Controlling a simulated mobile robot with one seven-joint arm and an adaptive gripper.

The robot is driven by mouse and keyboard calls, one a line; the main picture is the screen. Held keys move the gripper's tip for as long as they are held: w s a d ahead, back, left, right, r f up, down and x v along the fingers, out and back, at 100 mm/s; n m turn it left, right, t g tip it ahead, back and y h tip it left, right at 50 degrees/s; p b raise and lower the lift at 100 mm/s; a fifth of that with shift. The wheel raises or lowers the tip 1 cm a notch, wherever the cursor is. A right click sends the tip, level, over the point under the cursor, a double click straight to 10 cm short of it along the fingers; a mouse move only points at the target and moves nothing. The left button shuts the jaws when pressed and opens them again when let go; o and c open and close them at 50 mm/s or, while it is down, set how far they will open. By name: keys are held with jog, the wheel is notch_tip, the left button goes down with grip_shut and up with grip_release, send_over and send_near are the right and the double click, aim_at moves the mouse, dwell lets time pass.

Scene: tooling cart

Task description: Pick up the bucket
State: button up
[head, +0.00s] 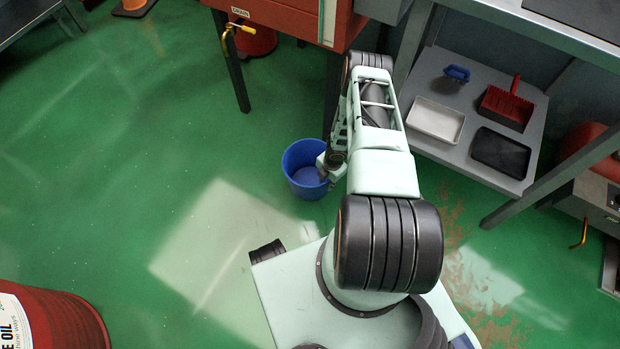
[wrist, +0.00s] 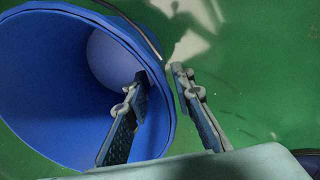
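The blue bucket (head: 303,180) stands on the green floor, left of my arm in the head view. In the wrist view the bucket (wrist: 55,85) fills the left side, its mouth towards the camera and a thin dark wire handle along the rim. My gripper (wrist: 160,78) is open at the bucket's right rim. One finger is inside the mouth and the other is outside, with the bucket wall between them and gaps still showing. In the head view my gripper (head: 327,166) is at the bucket's right edge, its fingers partly hidden.
A red cabinet (head: 285,18) on dark legs stands behind the bucket. A grey shelf (head: 463,150) on the right bears trays, a red dustpan (head: 506,104) and a blue brush (head: 457,73). A red oil drum (head: 55,322) stands front left. The floor left of the bucket is clear.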

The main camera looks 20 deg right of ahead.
aim_at(326, 186)
jog(key=shift+w+d+f+b, duration=0.1)
jog(key=shift+d+f+b, duration=0.05)
jog(key=shift+f+b, duration=0.7)
jog(key=shift+w+f+b, duration=0.15)
jog(key=shift+f+b, duration=0.8)
jog(key=shift+b, duration=0.15)
jog(key=shift+c, duration=0.5)
grip_shut()
